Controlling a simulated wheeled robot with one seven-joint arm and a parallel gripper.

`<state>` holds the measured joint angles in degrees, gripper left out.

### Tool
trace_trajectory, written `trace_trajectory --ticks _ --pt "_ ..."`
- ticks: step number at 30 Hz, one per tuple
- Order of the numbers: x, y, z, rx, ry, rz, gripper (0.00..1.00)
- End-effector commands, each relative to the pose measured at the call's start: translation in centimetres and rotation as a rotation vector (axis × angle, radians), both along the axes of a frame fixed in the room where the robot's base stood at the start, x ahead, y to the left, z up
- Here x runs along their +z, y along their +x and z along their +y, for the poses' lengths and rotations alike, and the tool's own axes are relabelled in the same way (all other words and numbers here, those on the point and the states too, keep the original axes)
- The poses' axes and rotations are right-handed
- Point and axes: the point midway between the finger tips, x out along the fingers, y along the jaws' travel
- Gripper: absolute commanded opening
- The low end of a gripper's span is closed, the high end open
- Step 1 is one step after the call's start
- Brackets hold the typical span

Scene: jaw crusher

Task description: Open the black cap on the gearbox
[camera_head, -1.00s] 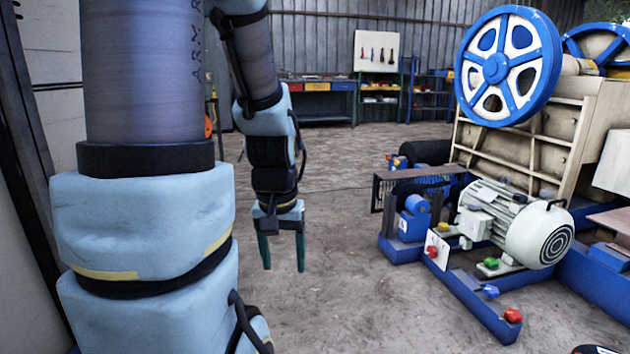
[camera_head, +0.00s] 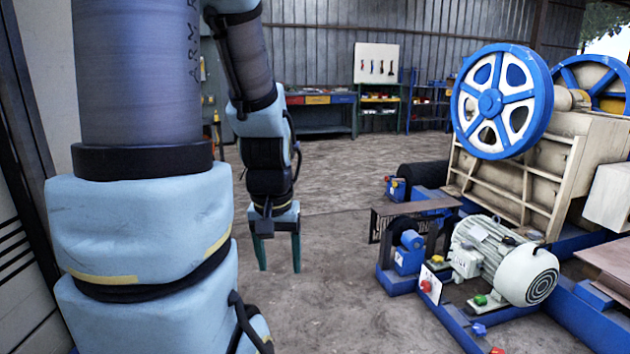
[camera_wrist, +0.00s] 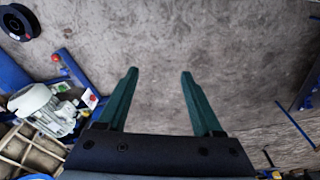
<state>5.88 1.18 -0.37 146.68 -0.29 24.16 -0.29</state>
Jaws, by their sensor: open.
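My gripper (camera_head: 278,250) hangs in mid-air left of the crusher, fingers pointing down, open and empty. In the wrist view its two green fingers (camera_wrist: 160,92) are spread over bare floor. The blue unit with a round drum (camera_head: 408,255) at the left end of the crusher's frame may be the gearbox; I cannot tell for sure. I cannot make out a black cap on it. The grey motor (camera_head: 505,262) sits to its right, and shows at the left in the wrist view (camera_wrist: 45,108). My gripper is well apart from both.
The crusher's blue flywheel (camera_head: 502,100) and beige body (camera_head: 535,170) fill the right. A brown mesh guard (camera_head: 412,214) stands by the blue unit. A black spool-like object (camera_wrist: 17,22) lies at the wrist view's upper left. The floor (camera_head: 340,270) between gripper and machine is clear.

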Motion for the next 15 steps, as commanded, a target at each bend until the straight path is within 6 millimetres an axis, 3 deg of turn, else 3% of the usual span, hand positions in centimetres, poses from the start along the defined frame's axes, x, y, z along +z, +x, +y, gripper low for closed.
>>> trace_trajectory --ticks 1,6,10,15 --pt "2.7 0.0 0.0 0.0 0.0 0.0 0.68" --pt "6.7 0.0 0.0 0.0 0.0 0.0 0.68" --pt "8.9 0.0 0.0 0.0 0.0 0.0 0.68" --pt "10.1 0.0 0.0 0.0 0.0 0.0 0.68"
